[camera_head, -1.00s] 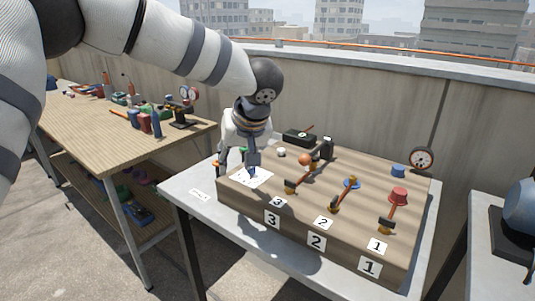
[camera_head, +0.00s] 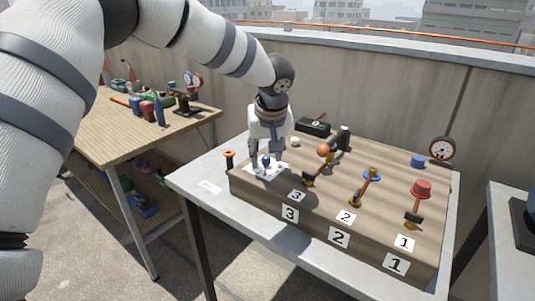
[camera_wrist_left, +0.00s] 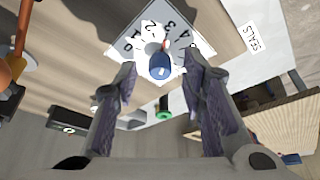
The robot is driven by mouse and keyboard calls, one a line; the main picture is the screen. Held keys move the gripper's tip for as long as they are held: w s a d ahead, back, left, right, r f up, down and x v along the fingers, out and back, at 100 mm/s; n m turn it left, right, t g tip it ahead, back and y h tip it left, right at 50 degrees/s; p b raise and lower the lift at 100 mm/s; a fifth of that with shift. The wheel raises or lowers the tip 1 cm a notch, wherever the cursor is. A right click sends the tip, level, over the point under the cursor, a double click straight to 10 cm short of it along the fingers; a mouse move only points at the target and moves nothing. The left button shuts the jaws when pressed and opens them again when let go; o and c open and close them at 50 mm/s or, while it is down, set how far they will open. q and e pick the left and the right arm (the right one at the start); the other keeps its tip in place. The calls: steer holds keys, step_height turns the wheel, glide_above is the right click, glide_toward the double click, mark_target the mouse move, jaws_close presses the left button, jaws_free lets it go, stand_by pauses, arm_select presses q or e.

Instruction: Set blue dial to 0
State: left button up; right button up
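The blue dial (camera_head: 267,160) stands on a white number card (camera_head: 254,172) at the left end of the wooden box. In the left wrist view, the dial (camera_wrist_left: 160,66) is a blue knob with a red pointer that appears to lie near the 2 and 3. Numerals fan around it on the card (camera_wrist_left: 205,45). My left gripper (camera_head: 267,168) points down over the dial, its fingers open on either side of it. The wrist view also shows the open gripper (camera_wrist_left: 160,85), with gaps between fingers and knob. My right gripper is out of view.
The wooden box (camera_head: 330,222) carries several levers with tags 1, 2 and 3, including one with an orange ball (camera_head: 323,150). A black box (camera_head: 313,127) and a round gauge (camera_head: 442,149) are behind. A wooden workbench (camera_head: 110,140) stands left.

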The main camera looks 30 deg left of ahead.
arm_select(q)
steer(key=shift+f, duration=0.1)
jaws_close()
stand_by(0.3)
